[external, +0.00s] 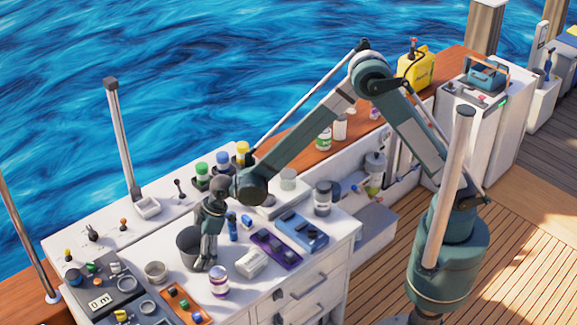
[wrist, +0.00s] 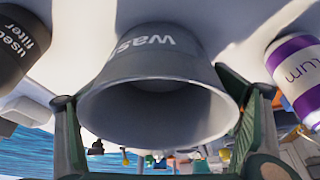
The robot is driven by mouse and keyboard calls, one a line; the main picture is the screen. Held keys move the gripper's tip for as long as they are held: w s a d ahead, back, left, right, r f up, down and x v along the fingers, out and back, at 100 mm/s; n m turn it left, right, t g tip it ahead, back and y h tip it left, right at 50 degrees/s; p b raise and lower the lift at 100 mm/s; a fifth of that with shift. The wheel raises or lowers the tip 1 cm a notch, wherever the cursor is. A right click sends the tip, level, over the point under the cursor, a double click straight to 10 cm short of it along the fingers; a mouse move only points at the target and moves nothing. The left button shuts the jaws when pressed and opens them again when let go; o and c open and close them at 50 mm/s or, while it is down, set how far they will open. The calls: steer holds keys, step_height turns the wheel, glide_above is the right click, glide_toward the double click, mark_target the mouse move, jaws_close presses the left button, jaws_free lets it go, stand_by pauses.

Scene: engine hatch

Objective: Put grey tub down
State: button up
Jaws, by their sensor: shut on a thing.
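The grey tub (external: 187,250) is at the white counter top, left of my gripper's fingers in the external view. In the wrist view the tub (wrist: 155,65) shows white lettering starting "was", and its wide open mouth faces the camera. My gripper (external: 207,258) is shut on the tub. In the wrist view its two dark fingers (wrist: 160,115) stand on either side of the tub near the rim. The tub looks upright in the external view. I cannot tell whether its base touches the counter.
A purple-banded white jar (external: 219,282) stands close on the right, and a small grey cup (external: 156,272) on the left. A white box (external: 251,264), a purple tray (external: 276,249) and a blue tray (external: 301,232) lie further right. A dark "used filter" container (wrist: 20,45) shows in the wrist view.

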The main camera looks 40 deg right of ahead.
steer(key=shift+f, duration=0.15)
steer(key=o, duration=1.1)
steer(key=shift+v, duration=6.15)
steer(key=shift+w, duration=0.1)
